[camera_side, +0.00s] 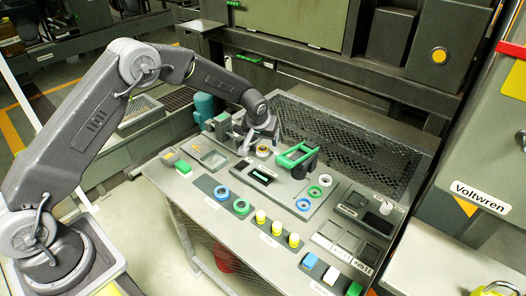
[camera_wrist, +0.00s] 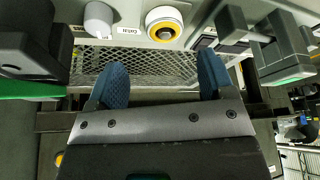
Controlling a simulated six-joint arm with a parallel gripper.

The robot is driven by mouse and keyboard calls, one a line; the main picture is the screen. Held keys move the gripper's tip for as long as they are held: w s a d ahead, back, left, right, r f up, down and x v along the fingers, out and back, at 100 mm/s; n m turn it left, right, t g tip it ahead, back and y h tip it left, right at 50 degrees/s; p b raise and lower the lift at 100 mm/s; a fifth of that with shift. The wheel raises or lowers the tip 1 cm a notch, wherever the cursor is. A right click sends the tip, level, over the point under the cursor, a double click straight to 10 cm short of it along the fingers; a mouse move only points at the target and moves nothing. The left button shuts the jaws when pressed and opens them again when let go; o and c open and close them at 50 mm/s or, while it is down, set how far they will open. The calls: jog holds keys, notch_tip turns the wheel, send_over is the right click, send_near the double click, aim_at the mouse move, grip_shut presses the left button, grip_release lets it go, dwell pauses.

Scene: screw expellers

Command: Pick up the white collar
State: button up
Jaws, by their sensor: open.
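My gripper (camera_side: 250,146) is over the back left of the bench in that view, well to the left of this collar. In the wrist view my gripper (camera_wrist: 162,82) is open, its two blue fingers apart with nothing between them. A round white piece with a yellow ring (camera_wrist: 164,24) shows beyond the fingertips there. I cannot tell whether it is also a collar.
A green-handled frame (camera_side: 296,155) stands between my gripper and the tray. Blue and green rings (camera_side: 241,206) lie on a strip at the left. Several yellow-and-white pieces (camera_side: 277,228) stand in front. A mesh guard (camera_side: 365,150) closes the back.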

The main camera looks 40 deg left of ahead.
aim_at(263, 148)
jog(key=shift+s+a+x, duration=0.1)
jog(key=shift+a+x, duration=0.05)
jog(key=shift+x, duration=1.55)
jog(key=shift+s+a+x, duration=0.1)
jog(key=shift+a+x, duration=0.05)
jog(key=shift+x, duration=1.55)
jog(key=shift+c, duration=0.3)
jog(key=c, duration=0.9)
jog(key=shift+c, duration=0.9)
jog(key=shift+r, duration=0.15)
